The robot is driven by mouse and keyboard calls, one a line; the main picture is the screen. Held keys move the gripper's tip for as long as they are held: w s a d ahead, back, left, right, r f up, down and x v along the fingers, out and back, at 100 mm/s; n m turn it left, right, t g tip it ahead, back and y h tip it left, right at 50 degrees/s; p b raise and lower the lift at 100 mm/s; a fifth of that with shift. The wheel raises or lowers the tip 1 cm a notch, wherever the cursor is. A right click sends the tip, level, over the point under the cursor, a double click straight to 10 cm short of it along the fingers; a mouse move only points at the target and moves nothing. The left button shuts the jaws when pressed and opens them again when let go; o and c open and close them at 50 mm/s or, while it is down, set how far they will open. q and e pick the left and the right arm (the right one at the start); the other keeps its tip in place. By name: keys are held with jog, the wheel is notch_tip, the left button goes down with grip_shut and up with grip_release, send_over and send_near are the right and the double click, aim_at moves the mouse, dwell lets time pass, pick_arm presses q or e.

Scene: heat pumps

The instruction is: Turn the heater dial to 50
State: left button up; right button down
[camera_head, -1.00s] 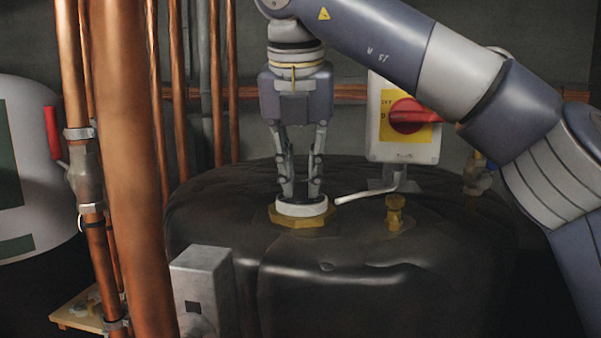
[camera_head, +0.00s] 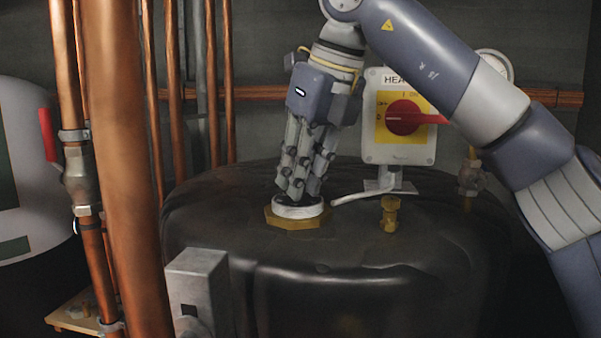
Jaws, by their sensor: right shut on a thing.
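The heater dial (camera_head: 297,211) is a white round cap on a brass hexagonal base (camera_head: 283,222), on top of a dark tank (camera_head: 330,285). My right gripper (camera_head: 297,193) points down from above, tilted and twisted, with its fingers shut on the white dial. The fingers cover the dial's upper face, so no number or marking can be read. My left gripper is not in view.
A white switch box with a red knob (camera_head: 405,117) on a yellow plate stands behind the dial. A brass fitting (camera_head: 390,214) and a white cable (camera_head: 360,194) are to its right. Copper pipes (camera_head: 125,160) and a grey metal box (camera_head: 198,290) are at the left.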

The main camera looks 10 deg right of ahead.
jog(key=shift+n, duration=0.5)
jog(key=c, duration=1.5)
grip_release()
jog(key=shift+o, duration=0.2)
jog(key=v, duration=1.2)
jog(key=shift+w+d, duration=0.2)
jog(key=shift+d, duration=0.05)
